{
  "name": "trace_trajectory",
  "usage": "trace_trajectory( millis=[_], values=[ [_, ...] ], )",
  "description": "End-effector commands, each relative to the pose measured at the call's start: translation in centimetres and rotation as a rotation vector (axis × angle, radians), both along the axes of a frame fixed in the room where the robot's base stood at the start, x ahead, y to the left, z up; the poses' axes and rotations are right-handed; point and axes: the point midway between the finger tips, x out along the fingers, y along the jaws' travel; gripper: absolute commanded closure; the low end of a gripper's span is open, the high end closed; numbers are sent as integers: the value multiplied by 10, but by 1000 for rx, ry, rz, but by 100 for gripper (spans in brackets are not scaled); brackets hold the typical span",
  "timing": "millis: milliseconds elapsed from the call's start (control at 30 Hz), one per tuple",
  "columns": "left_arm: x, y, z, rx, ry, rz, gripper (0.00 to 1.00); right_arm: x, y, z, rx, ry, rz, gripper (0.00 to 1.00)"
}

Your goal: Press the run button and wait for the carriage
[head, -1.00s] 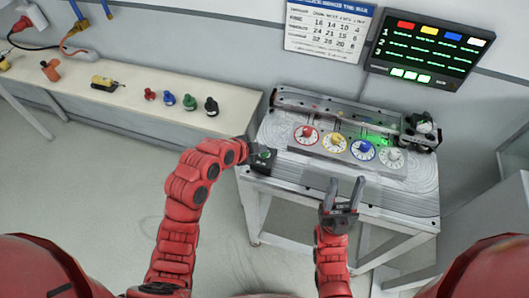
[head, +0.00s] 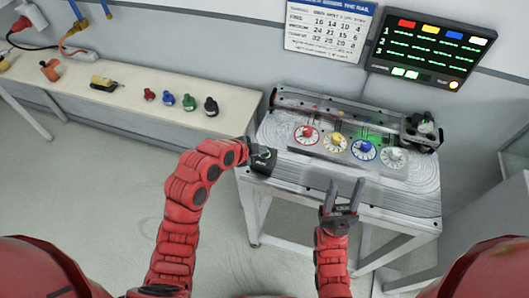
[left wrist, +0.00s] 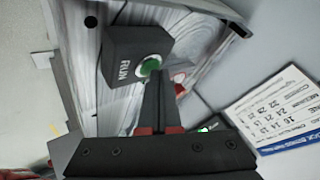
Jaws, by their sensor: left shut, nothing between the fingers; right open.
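The black RUN button box (left wrist: 136,48) with its green button (left wrist: 150,65) fills the upper middle of the left wrist view. In the head view the box (head: 264,162) sits at the left corner of the metal table. My left gripper (left wrist: 160,76) is shut and empty, its fingertips at the green button; whether they touch it I cannot tell. It also shows in the head view (head: 250,150). My right gripper (head: 343,192) is open and empty near the table's front edge. The dark carriage (head: 421,128) stands at the right end of the rail (head: 335,108).
Four dials run along the table: red (head: 306,134), yellow (head: 335,141), blue (head: 364,150) and white (head: 393,157). A wall screen (head: 430,48) and a number chart (head: 328,28) hang behind. Coloured knobbed pieces (head: 168,98) stand on the left bench (head: 130,105).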

Motion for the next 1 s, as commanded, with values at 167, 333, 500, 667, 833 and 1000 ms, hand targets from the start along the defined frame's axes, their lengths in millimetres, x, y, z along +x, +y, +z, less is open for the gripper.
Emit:
trace_trajectory(
  millis=[167, 333, 500, 667, 833, 1000],
  values=[
    [0, 0, -3, 1, 1, 0, 100, 0, 0, -3, 0, 0, 0, 50],
    [0, 0, -3, 0, 2, 1, 100, 0, 0, -3, 0, 0, 0, 50],
    [0, 0, -3, 0, 2, 1, 100, 0, 0, -3, 0, 0, 0, 50],
    [0, 0, 1, 0, 0, 0, 100, 0, 0, -3, 0, 0, 0, 50],
    [0, 0, 10, -1, -1, 0, 100, 0, 0, -4, 0, 0, 0, 50],
    [0, 0, 15, 1, 2, 0, 100, 0, 0, -4, 0, 0, 0, 50]
  ],
)
